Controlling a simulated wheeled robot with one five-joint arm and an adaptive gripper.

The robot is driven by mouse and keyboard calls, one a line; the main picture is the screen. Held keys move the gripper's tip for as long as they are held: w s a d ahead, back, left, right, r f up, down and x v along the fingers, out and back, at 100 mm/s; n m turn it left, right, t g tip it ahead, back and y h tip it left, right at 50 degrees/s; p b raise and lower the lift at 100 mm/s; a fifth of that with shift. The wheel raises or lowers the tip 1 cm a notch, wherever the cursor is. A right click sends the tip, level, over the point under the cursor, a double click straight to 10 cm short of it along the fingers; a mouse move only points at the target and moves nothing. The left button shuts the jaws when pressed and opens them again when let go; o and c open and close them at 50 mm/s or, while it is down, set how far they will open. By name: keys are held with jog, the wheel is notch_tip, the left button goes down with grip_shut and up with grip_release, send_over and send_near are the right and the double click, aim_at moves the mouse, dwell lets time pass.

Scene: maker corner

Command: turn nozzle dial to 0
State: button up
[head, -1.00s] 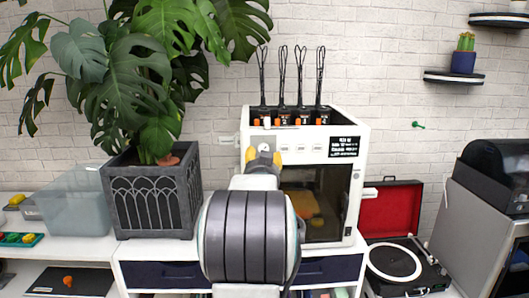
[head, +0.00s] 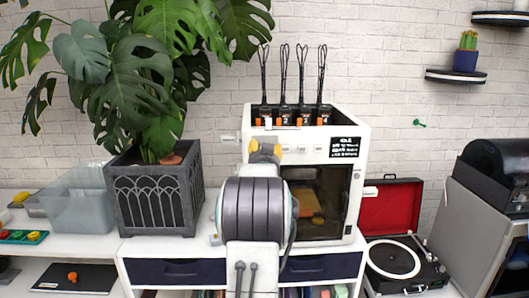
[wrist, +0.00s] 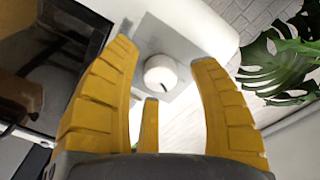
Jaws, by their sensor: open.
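The nozzle dial is a round white knob (wrist: 161,71) on a grey square plate (wrist: 176,48), seen in the wrist view with a small dark mark near its right edge. My gripper (wrist: 168,62) has its yellow ribbed fingers open, with the dial between and just beyond the tips; I cannot tell whether any finger touches it. In the head view my gripper (head: 265,151) is at the upper left of the white printer's front (head: 307,144) and hides the dial. The dial's numbers are not readable.
A plant in a grey pot (head: 158,195) stands left, with a clear bin (head: 78,205) beyond. A turntable (head: 395,260) with a red lid stands right.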

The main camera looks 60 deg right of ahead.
grip_shut()
dwell(0.5)
jog(key=shift+f+b, duration=0.15)
jog(key=shift+b, duration=0.35)
jog(key=n+b, duration=0.5)
jog(key=b, duration=0.8)
jog(key=shift+f+t+b, duration=0.15)
jog(key=shift+t+b, duration=0.15)
jog(key=shift+n+b, duration=0.45)
jog(key=shift+n, duration=0.15)
